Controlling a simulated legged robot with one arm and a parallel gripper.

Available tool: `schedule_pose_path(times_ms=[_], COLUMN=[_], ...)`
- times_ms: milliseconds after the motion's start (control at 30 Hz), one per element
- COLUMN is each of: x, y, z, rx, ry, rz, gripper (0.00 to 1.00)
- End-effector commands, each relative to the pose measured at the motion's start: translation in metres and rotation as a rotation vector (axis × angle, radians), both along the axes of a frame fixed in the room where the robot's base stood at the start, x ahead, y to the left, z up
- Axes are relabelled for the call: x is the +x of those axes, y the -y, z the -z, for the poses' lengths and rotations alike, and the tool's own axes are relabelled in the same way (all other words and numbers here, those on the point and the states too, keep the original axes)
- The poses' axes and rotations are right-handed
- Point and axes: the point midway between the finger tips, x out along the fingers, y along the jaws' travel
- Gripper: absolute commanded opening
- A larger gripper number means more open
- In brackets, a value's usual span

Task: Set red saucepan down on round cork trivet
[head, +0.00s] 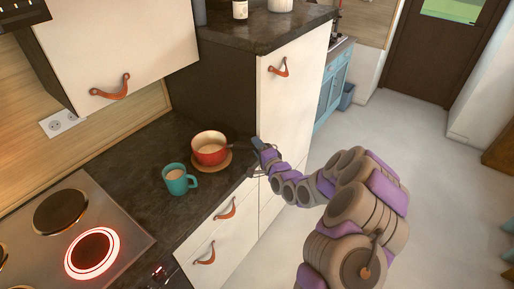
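The red saucepan (211,156), with a pale inside, is upright over the round cork trivet (216,170) on the dark countertop. The front and right rim of the trivet show below the pan; the rest is hidden. I cannot tell whether the pan's base touches the cork. My gripper (257,146) is just right of the pan, on its handle side, above the counter's edge. The fingers are small and dark here, so I cannot tell whether they are closed on the handle.
A teal mug (177,181) stands close to the left of the trivet. The hob (72,233) at lower left has one burner (92,253) glowing red. A tall white cabinet (285,101) rises behind my gripper. Drawers with leather pulls (225,210) front the counter.

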Motion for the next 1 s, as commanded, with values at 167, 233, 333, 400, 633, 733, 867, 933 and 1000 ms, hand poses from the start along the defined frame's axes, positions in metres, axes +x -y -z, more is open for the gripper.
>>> schedule_pose_path(times_ms=[167, 233, 333, 400, 633, 733, 867, 933, 1000], x=[0.0, 0.0, 0.0, 0.0, -0.014, -0.028, -0.045, -0.055, -0.063], y=[-0.001, -0.001, -0.001, -0.001, 0.007, 0.013, 0.022, 0.026, 0.031], z=[0.001, 0.001, 0.001, 0.001, 0.0, -0.001, -0.003, -0.003, -0.003], rx=[0.0, 0.0, -0.002, -0.002, -0.002, 0.001, 0.002, 0.003, -0.002], ry=[-0.001, -0.001, -0.001, -0.001, -0.004, -0.007, -0.004, -0.006, -0.006], rz=[-0.001, -0.001, -0.001, -0.001, 0.0, 0.001, 0.002, 0.003, 0.002], gripper=[0.56, 0.56, 0.56, 0.56, 0.56, 0.56, 0.56, 0.56, 0.56])
